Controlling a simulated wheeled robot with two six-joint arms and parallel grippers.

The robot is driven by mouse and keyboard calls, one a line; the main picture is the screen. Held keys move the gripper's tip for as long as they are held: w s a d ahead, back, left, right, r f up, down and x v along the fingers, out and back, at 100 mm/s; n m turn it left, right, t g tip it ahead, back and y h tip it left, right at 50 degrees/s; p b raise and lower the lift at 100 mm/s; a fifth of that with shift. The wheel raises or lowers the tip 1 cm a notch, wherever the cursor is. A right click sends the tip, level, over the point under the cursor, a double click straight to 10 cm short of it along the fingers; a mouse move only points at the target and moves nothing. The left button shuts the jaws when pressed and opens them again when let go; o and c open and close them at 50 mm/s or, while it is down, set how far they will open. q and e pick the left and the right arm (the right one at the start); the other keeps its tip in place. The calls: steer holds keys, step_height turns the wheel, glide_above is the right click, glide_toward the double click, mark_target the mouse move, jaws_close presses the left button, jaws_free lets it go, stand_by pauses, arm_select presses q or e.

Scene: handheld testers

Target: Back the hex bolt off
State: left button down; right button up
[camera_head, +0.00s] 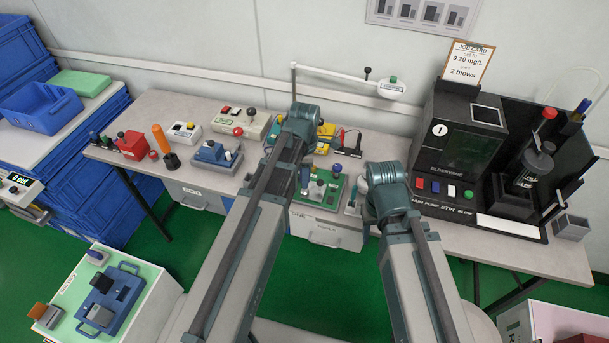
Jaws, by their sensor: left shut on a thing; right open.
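I cannot pick out the hex bolt for certain at this size.
A black blow-test machine (458,135) with a job card (467,65) stands at the right. Blue (215,152), red (132,145) and beige (240,123) testers and an orange-handled tool (162,140) lie left of my arms. A white rod stand (350,77) is behind.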

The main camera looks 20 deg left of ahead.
arm_select(q)
steer(key=n, duration=0.6)
stand_by(0.3)
steer(key=n, duration=0.6)
steer(key=shift+r, duration=0.15)
steer(key=shift+r+p, duration=1.7)
steer(key=shift+p, duration=0.15)
